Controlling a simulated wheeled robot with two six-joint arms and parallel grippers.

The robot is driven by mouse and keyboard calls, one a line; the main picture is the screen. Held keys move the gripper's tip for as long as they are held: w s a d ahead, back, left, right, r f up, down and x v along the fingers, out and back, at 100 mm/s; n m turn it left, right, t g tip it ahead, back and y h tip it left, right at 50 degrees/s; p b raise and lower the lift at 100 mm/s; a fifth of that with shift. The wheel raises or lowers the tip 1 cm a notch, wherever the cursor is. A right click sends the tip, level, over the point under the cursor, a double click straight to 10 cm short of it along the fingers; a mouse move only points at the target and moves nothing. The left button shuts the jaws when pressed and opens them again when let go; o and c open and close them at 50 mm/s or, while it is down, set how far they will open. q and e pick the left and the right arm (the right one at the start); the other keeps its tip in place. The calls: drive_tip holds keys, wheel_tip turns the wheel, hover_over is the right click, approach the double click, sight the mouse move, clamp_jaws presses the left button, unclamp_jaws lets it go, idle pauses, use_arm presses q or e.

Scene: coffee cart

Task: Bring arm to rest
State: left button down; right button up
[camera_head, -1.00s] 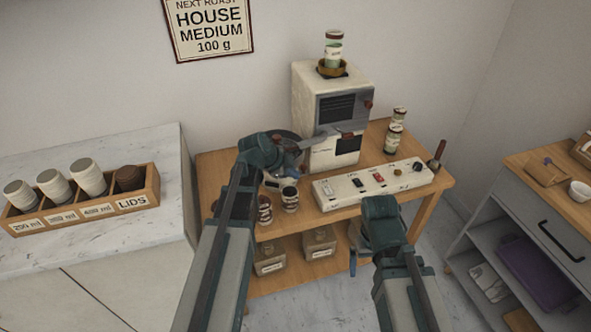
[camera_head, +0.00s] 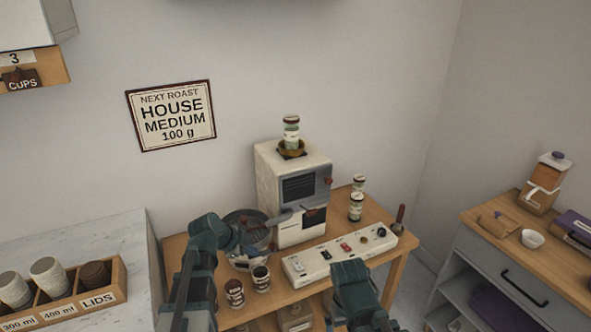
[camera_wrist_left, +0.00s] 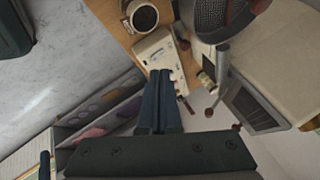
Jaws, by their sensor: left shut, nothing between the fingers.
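My left arm comes in from the left in the head view. Its gripper (camera_head: 264,240) is partly hidden among dark parts in front of the coffee machine (camera_head: 302,232). In the left wrist view its two dark blue fingers (camera_wrist_left: 160,78) are pressed together with nothing between them. They point toward the white control panel (camera_wrist_left: 158,52) and look apart from it. My right arm shows at the lower middle of the head view, with its gripper (camera_head: 353,284) in front of the panel; its fingers are not clear.
Two cups (camera_head: 235,292) stand on the wooden cart left of the panel (camera_head: 340,256). Stacked jars (camera_head: 356,206) stand right of the machine. A round grey metal part (camera_head: 243,222) is close behind my left gripper. A marble counter with a cup rack (camera_head: 118,285) is at left.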

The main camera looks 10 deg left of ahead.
use_arm(q)
drive_tip(key=s+d+f+n+g+y, duration=0.2)
drive_tip(key=s+d+n, duration=0.3)
drive_tip(key=s+d, duration=0.3)
drive_tip(key=s+d+f+n+g+y, duration=0.2)
drive_tip(key=s+d+n, duration=0.4)
drive_tip(key=s+d, duration=0.3)
drive_tip(key=s+g+y, duration=0.1)
drive_tip(key=s+g, duration=0.1)
drive_tip(key=s, duration=0.1)
drive_tip(key=shift+d+n+g, duration=0.25)
drive_tip(key=shift+n+g, duration=0.05)
